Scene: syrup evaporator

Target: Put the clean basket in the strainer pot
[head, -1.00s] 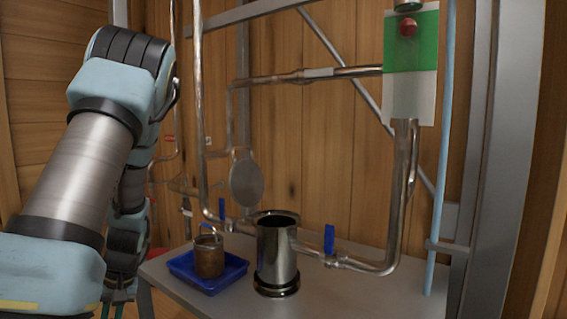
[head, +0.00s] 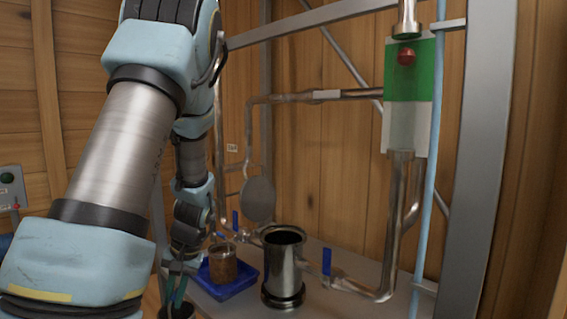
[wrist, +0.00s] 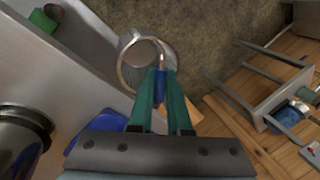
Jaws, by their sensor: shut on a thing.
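My gripper (head: 175,295) is low at the left of the bench in the head view. In the wrist view its teal fingers (wrist: 160,98) are shut on the blue grip of a wire handle. A grey metal basket (wrist: 138,48) hangs there, seen from above and partly hidden; its dark rim (head: 177,312) is cut off at the bottom of the head view. The strainer pot (head: 284,278) is a shiny, open-topped steel cylinder on the bench, right of my gripper. A brown, dirty-looking basket (head: 222,268) stands in a blue tray (head: 237,288) between them.
Pipes with blue valve handles (head: 327,262) join the pot on both sides. A round metal disc (head: 257,200) stands behind it. A steel post (head: 487,150) rises at the right. In the wrist view a metal rack (wrist: 275,100) stands on the floor at right.

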